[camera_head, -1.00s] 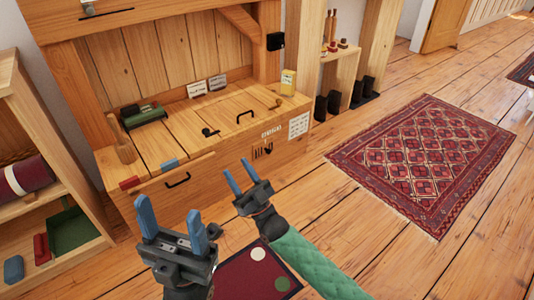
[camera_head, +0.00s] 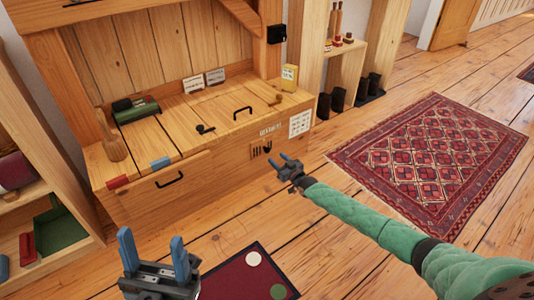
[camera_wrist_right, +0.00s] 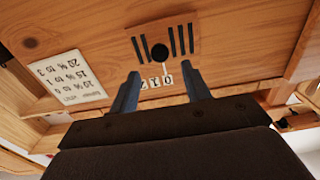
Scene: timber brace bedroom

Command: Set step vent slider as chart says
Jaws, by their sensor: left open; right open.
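The vent slider has a dark round knob (camera_wrist_right: 159,53) on a slotted wooden vent plate (camera_wrist_right: 180,43), set in the front of the wooden step chest. In the head view the vent (camera_head: 261,149) is small, with dark slots. A white chart (camera_wrist_right: 68,80) beside it reads, upside down, percent ranges paired with numbers; it also shows in the head view (camera_head: 300,123). Number labels (camera_wrist_right: 156,82) sit near the knob. My right gripper (camera_head: 288,160) is open, in front of the vent, fingers apart and not touching the knob. My left gripper (camera_head: 152,258) is open and empty, low in front.
A dark red mat (camera_head: 245,275) lies on the floor. A patterned rug (camera_head: 430,160) is at right.

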